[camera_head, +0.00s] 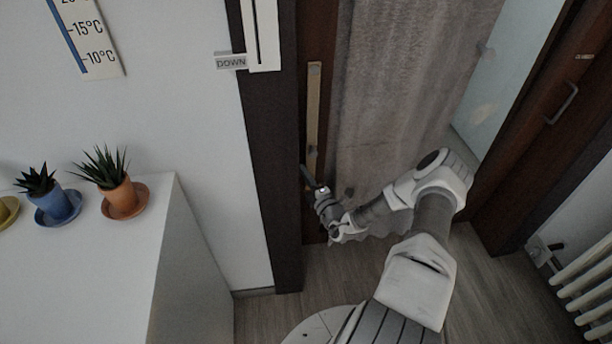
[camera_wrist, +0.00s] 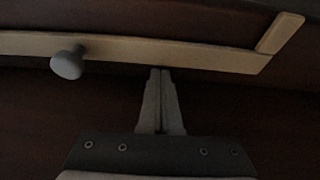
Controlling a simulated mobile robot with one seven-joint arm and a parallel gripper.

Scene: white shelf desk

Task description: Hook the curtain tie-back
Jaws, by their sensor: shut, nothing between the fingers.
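A long flat beige strip (camera_head: 313,105), perhaps the tie-back, runs vertically along the dark brown frame left of the curtain. In the wrist view the strip (camera_wrist: 190,51) crosses the picture, with a short angled piece at its right end. A grey round knob (camera_wrist: 67,63) stands out in front of the strip. The grey-brown curtain (camera_head: 390,90) hangs down beside the frame. My gripper (camera_head: 306,170) is near the strip's lower end. In the wrist view its fingers (camera_wrist: 160,73) are together and empty, their tips just below the strip's edge; contact cannot be told.
A white cabinet (camera_head: 110,265) with potted plants, including an orange pot (camera_head: 119,196), stands at the left. A dark door with a handle (camera_head: 563,103) and a white radiator (camera_head: 585,275) are at the right. Wooden floor (camera_head: 480,290) shows between them.

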